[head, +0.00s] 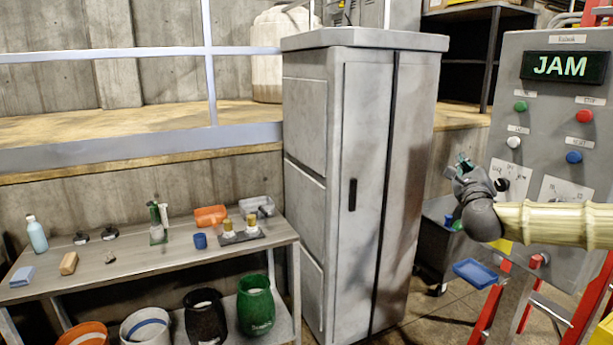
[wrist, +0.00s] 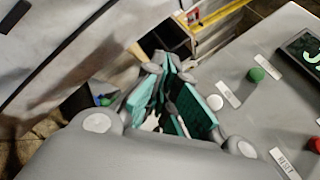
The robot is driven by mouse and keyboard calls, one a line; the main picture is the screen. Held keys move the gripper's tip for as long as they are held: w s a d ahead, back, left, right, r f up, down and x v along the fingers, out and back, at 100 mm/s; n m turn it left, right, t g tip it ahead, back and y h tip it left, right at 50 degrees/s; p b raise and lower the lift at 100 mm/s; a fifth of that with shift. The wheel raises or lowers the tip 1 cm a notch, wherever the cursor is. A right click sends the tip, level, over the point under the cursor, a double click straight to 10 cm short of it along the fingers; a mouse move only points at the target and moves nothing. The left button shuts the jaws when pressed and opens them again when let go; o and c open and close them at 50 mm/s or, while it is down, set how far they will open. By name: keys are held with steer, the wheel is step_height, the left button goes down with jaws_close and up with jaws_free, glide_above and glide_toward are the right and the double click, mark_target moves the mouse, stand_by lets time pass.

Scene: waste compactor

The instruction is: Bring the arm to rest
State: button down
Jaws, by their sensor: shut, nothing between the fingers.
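My gripper (head: 461,163) is at the right in the head view, at the end of my pale arm that reaches in from the right edge. It is raised in front of the left part of the grey control panel (head: 504,64). In the wrist view its teal-padded fingers (wrist: 170,100) are together with nothing held between them. The panel's green button (wrist: 256,74) and white button (wrist: 215,103) show to the right of the fingers. The gripper looks apart from the panel, though the exact gap is hard to tell.
A tall grey cabinet (head: 325,190) stands left of my gripper. A workbench (head: 140,263) with bottles and small items is at the left, with several bins below. Below my arm are a red ladder (head: 485,318) and a blue tray (head: 476,273). The panel display (head: 561,67) reads JAM.

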steer(key=a+f+n+g+y, duration=0.2)
steer(key=a+f+n+y, duration=0.3)
steer(key=a+f, duration=0.65)
steer(key=s+a+f+n+g+y, duration=0.15)
steer(key=s+a+f+n, duration=0.25)
steer(key=f, duration=0.7)
steer(key=s+a+f+n+g+y, duration=0.1)
steer(key=s+a+f+n+g, duration=0.3)
steer(key=f, duration=0.7)
steer(key=s+a+f+n+g+y, duration=0.1)
steer(key=s+a+f+n, duration=0.35)
steer(key=f, duration=0.75)
steer(key=s+a+f+n+g, duration=0.1)
steer(key=s+f+n+g, duration=0.2)
steer(key=s+f, duration=0.55)
steer(key=s+a+f+n+g, duration=0.1)
steer(key=s+f+n+g, duration=0.4)
steer(key=s, duration=0.6)
steer(key=s+d+f+n+g, duration=0.1)
steer(key=s+f+n, duration=0.1)
steer(key=s, duration=0.5)
steer(key=s+d+f+n+g+h, duration=0.1)
steer(key=s+d+f, duration=0.1)
steer(key=s, duration=0.5)
steer(key=s+d+f+n+g+h, duration=0.1)
steer(key=s+f+n, duration=0.1)
steer(key=s, duration=0.5)
steer(key=shift+s+d+f+n, duration=0.15)
steer(key=shift+d+f+n, duration=0.2)
steer(key=shift+f, duration=0.5)
